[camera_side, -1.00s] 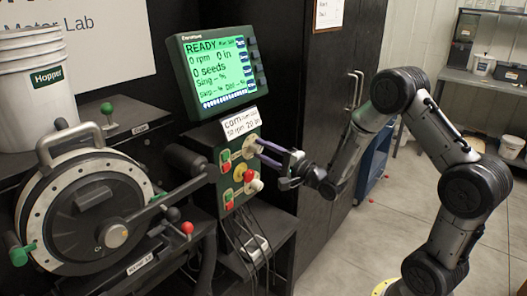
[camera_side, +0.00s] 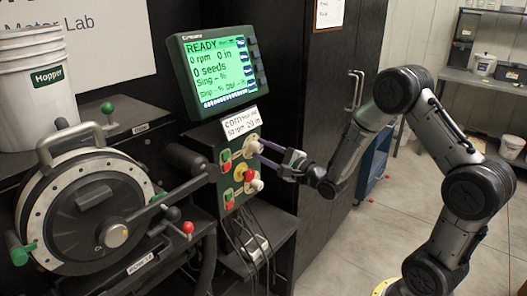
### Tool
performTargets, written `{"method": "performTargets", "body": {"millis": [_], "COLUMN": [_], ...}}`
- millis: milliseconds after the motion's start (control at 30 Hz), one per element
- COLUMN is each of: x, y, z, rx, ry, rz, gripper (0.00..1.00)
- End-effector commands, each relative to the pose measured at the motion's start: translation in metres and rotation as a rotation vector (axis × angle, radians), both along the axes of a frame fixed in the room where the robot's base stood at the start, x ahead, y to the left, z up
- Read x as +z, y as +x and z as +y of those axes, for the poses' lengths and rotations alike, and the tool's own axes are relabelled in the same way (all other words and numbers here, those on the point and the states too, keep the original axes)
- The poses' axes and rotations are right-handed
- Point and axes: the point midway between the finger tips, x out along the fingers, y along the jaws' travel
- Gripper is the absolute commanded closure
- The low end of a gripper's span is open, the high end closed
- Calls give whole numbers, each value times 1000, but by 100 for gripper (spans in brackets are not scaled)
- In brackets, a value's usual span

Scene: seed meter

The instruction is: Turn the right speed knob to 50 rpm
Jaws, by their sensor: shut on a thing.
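The control panel (camera_side: 229,190) is an upright green plate with several buttons and knobs. A pale knob (camera_side: 252,145) sits at its upper right. My gripper (camera_side: 261,151) reaches in from the right, and its purple fingers are shut on this knob. The fingers hide part of it, and its pointer cannot be made out. The green display (camera_side: 217,71) above reads READY, 0 rpm, 0 in and 0 seeds. A white card (camera_side: 240,124) below the display reads corn, 50 rpm, 20 in.
A lower pale knob (camera_side: 257,186), a red button (camera_side: 249,175) and a yellow part (camera_side: 239,173) sit close below my fingers. Cables hang under the panel. A round seed meter (camera_side: 90,215) with a lever stands left. A dark cabinet (camera_side: 325,100) stands behind my gripper.

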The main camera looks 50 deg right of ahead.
Motion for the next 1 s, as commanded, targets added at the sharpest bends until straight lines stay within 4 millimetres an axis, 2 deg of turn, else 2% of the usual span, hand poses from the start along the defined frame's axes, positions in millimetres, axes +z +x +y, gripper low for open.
{"method": "performTargets", "body": {"millis": [167, 200, 367, 633, 767, 867, 1000], "x": [-1, -1, 0, 0, 0, 0, -2], "y": [0, 0, 0, 0, -7, -20, -48], "z": [0, 0, 0, 0, 0, 1, 3], "rx": [0, 0, 0, 0, -1, -2, -4], "ry": [0, 0, -1, -1, -2, -2, -1], "rz": [1, 1, 1, 0, 1, 0, 1], "gripper": [100, 58, 30, 30, 30, 30, 30]}}
